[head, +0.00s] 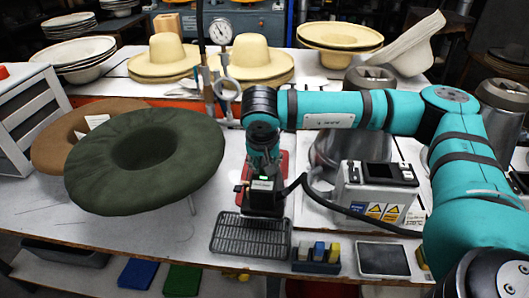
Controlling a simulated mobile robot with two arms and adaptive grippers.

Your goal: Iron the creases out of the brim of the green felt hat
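The green felt hat (90,178) has a wide, wavy brim and sits on a support at the left, its middle sunk in a dark hollow. Fine creases on the brim are too small to tell. My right arm comes in from the right, and my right gripper (262,172) points down at the table's middle, to the right of the hat and clear of it. A dark iron (264,202) is directly below it, by the back edge of a wire rest (250,236). The gripper's fingers merge with the dark iron, so their grip is unclear. My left gripper is out of view.
A black hose (350,213) runs from the iron to a steam unit (376,188). A brown hat (52,150) lies behind the green one. Straw hats (165,58) and a dial gauge (220,31) stand at the back. Bare tabletop (150,238) lies in front of the hat.

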